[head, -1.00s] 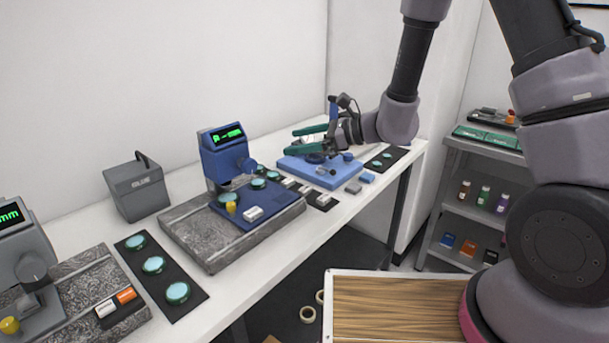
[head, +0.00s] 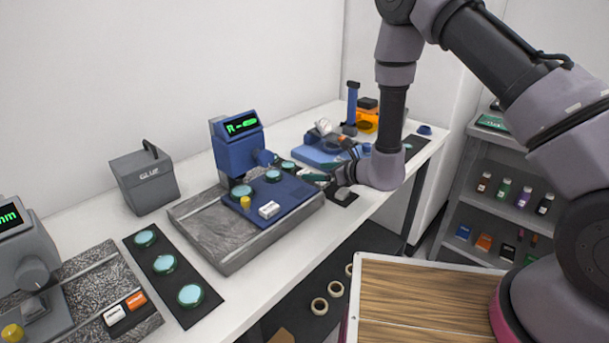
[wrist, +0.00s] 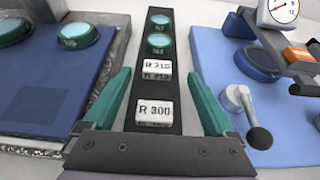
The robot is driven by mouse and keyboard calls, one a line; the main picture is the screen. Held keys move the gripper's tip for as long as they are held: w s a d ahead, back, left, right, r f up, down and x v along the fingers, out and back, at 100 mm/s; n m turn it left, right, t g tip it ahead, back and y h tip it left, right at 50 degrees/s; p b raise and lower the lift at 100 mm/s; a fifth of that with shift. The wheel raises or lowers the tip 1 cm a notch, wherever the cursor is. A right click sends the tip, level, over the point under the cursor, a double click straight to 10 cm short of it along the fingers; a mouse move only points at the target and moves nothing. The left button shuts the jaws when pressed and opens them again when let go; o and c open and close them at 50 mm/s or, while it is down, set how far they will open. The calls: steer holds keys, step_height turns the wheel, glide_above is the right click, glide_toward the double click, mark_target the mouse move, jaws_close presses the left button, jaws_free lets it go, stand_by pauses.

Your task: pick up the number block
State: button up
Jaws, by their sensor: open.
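In the wrist view, a white number block marked R 300 (wrist: 155,112) lies on a black strip (wrist: 158,92), close in front of my gripper (wrist: 158,76). A second white block, marked R 210 (wrist: 157,69), lies farther along the strip. My green fingers are apart, one on each side of the strip, with nothing held between them. In the head view my gripper (head: 322,178) is low over the bench, right of the blue gauge (head: 240,145); the arm partly hides the strip there.
Teal-topped discs (wrist: 159,42) lie farther along the strip. In the wrist view a blue plate (wrist: 225,70) with a black-knobbed lever (wrist: 246,108) stands close right. A dark blue plate (wrist: 50,100) is at left. White and orange blocks (head: 135,300) lie far left in the head view.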

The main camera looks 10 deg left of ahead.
steer(key=x, duration=0.4)
steer(key=shift+a+f, duration=0.3)
steer(key=c, duration=1.4)
steer(key=shift+r, duration=0.1)
